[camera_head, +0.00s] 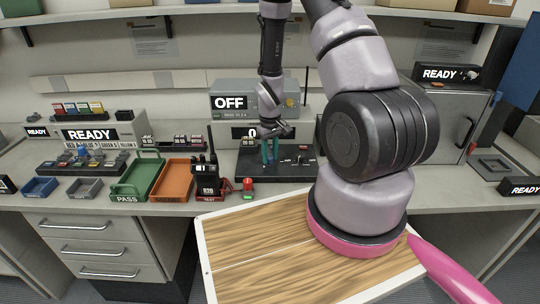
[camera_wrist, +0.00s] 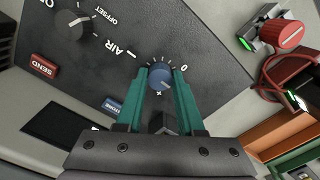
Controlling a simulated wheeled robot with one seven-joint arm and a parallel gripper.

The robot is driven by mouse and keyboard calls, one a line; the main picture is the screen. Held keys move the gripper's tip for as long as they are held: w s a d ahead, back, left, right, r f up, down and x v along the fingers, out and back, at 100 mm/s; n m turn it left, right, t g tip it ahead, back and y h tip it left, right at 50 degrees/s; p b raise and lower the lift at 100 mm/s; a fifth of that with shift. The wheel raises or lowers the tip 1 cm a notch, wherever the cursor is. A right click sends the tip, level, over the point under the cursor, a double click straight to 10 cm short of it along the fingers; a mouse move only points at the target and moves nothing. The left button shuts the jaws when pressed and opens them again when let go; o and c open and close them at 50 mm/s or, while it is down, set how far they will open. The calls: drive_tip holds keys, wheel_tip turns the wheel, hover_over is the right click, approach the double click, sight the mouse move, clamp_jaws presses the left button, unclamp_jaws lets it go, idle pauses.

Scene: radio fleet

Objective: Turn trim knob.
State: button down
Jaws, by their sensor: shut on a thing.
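The trim knob appears to be the small blue knob (camera_wrist: 160,78) on a dark panel in the wrist view. A dial scale with a 0 and a plus mark surrounds it. My gripper (camera_wrist: 161,72) has one teal finger on each side of the knob and is shut on it. In the head view my gripper (camera_head: 270,162) reaches down onto the dark panel (camera_head: 255,176) at the back middle of the bench. There its fingers largely hide the knob. A grey box (camera_head: 225,116) behind shows OFF.
A radio (camera_head: 208,178), an orange tray (camera_head: 172,180) and a green tray (camera_head: 140,176) stand left.

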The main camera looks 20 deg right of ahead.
sight(270, 157)
idle(0.4)
drive_tip(key=c, duration=0.5)
unclamp_jaws()
wheel_tip(270, 157, up, 11)
drive_tip(key=shift+f, duration=0.1)
